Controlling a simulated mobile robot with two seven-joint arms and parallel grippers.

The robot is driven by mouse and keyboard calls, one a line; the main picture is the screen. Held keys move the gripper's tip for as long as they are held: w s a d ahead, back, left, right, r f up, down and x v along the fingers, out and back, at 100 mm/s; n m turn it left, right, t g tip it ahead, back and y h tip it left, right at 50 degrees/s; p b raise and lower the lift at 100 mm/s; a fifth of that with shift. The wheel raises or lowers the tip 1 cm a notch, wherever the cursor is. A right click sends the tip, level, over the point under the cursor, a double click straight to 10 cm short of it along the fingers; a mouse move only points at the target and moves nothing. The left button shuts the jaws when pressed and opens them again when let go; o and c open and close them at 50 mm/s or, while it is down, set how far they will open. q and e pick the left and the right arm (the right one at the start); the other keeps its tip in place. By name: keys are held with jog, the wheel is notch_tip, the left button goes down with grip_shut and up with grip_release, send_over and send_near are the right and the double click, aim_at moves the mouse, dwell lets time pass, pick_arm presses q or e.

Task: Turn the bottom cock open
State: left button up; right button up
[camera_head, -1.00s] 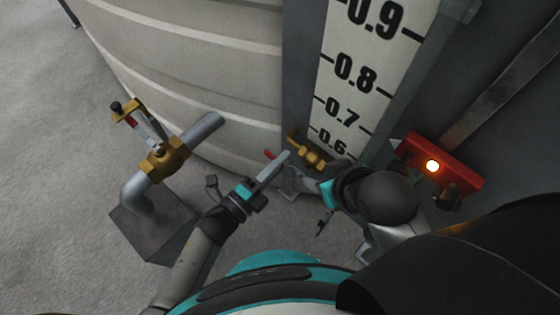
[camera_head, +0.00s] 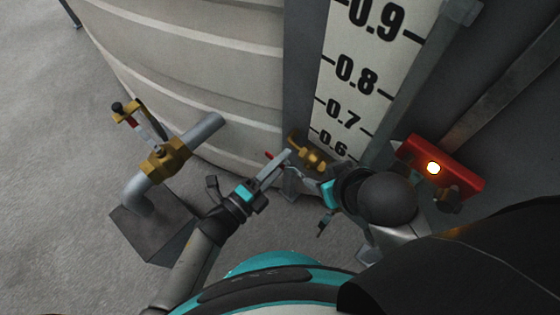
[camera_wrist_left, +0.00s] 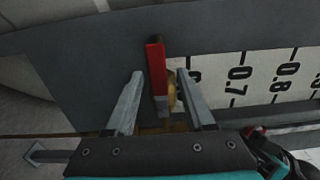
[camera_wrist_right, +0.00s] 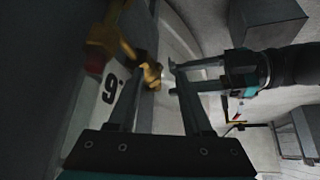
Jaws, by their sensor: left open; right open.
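The bottom cock (camera_head: 312,157) is a brass fitting at the lower end of the level gauge, with a red handle whose end (camera_head: 268,155) shows to its left. In the left wrist view the red handle (camera_wrist_left: 156,72) stands between the two open fingers of my left gripper (camera_head: 284,160), with a gap visible on each side. My right gripper (camera_head: 298,184) is open just below the cock in the head view. In the right wrist view brass parts (camera_wrist_right: 151,75) show beyond its fingers, and my left gripper comes in from the right. The cock's lower side is partly hidden by my right gripper.
The white gauge board (camera_head: 350,95) with black numbers rises behind the cock. A large ribbed tank (camera_head: 200,60) stands at left. A brass valve on a pipe (camera_head: 165,160) sits further left. A red box with a lit lamp (camera_head: 440,165) is at right.

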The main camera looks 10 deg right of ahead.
pick_arm(q)
jog(key=shift+s+a, duration=0.1)
jog(key=p+v, duration=0.3)
jog(key=v, duration=1.2)
pick_arm(e)
jog(key=f, duration=0.1)
jog(key=s+d+f+g, duration=0.1)
jog(key=f, duration=0.1)
jog(key=f+g, duration=0.1)
jog(key=shift+s+d+f+h, duration=0.2)
jog(key=shift+s+d+h, duration=0.2)
